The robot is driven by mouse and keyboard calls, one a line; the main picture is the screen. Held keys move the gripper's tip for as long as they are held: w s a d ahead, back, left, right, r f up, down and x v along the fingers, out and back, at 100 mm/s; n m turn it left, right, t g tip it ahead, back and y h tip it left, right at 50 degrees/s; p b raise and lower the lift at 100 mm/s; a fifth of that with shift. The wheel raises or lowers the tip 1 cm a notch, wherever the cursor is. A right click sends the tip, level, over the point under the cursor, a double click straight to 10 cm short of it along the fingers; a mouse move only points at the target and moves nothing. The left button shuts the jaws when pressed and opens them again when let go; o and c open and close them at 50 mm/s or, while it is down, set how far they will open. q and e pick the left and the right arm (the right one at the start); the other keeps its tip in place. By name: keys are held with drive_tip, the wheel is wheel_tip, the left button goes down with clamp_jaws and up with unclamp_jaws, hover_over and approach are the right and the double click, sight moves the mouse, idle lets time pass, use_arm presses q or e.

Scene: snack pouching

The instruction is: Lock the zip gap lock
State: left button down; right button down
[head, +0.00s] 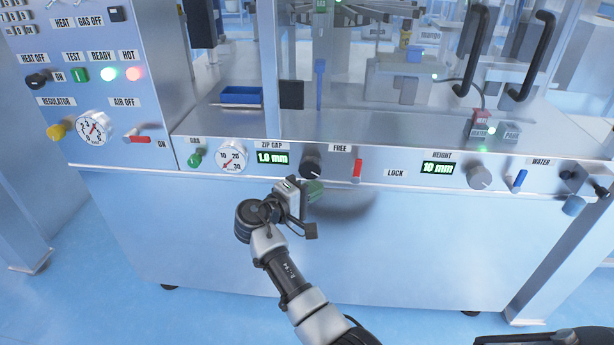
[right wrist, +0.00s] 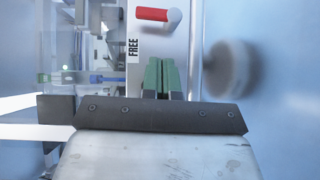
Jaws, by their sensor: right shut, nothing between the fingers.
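The zip gap lock is a red lever (head: 357,170) on the machine's front panel, between the FREE label (head: 340,148) and the LOCK label (head: 395,173). Its red handle is upright in the head view. The right wrist view shows the red lever (right wrist: 152,14) at the top, beyond the fingertips, near the FREE label (right wrist: 133,47). My right gripper (head: 315,191) has green fingers, shut and empty, below and left of the lever and apart from it. The shut fingers of my right gripper (right wrist: 163,75) also show in the right wrist view. My left gripper is not in view.
The dark zip gap knob (head: 311,167) sits just above my right fingers, next to the 1.0 mm display (head: 272,157). The height knob (head: 480,176) and blue water lever (head: 519,181) are to the right. The panel below is bare.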

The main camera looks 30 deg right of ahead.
sight(357, 168)
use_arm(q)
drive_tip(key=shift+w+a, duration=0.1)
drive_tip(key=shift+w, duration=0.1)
use_arm(e)
drive_tip(key=shift+a+r+m+g, duration=0.15)
drive_tip(key=shift+r+m+g, duration=0.15)
drive_tip(key=shift+r, duration=0.55)
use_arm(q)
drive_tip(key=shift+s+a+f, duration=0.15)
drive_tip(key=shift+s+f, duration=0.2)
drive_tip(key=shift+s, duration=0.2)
use_arm(e)
drive_tip(key=x, duration=1)
drive_tip(key=shift+r, duration=0.1)
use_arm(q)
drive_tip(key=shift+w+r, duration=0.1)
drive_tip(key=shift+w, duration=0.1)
